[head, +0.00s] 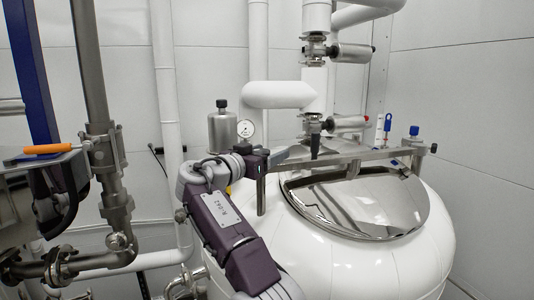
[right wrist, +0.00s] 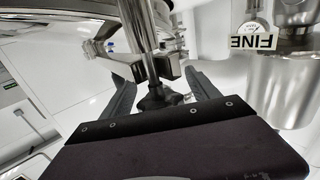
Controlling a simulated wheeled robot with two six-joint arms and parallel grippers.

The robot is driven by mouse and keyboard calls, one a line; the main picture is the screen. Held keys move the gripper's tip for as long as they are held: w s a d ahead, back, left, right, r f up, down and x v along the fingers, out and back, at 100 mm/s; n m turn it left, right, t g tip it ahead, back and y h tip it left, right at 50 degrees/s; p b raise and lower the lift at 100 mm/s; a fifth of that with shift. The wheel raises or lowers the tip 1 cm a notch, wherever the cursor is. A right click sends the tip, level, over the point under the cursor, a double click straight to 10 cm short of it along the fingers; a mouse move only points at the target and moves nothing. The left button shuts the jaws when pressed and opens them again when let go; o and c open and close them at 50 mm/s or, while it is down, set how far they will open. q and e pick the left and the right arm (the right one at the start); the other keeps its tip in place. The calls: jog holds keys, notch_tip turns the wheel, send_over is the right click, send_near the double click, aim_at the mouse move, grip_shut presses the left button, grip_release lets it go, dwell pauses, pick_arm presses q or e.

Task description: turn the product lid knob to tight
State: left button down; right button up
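The product lid (head: 355,205) is a polished steel dome on the white tank (head: 340,262) in the head view. A steel bar (head: 350,155) crosses above it. A dark knob (right wrist: 152,100) on a steel rod shows in the right wrist view. My right gripper (head: 276,155) is at the bar's left end, and it also shows in the right wrist view (right wrist: 152,76). Its fingers are spread on either side of the knob, with visible gaps. My left gripper is not in view.
A steel canister (head: 222,131) and a round gauge (head: 246,129) stand behind my right gripper. White pipes (head: 280,95) and valves rise behind the tank. A steel pipe (head: 113,180) and an orange handle (head: 50,149) are at the left. A sign reading FINE (right wrist: 254,41) shows in the wrist view.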

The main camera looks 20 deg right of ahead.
jog(key=b+v, duration=0.1)
jog(key=v, duration=0.8)
jog(key=shift+b, duration=0.4)
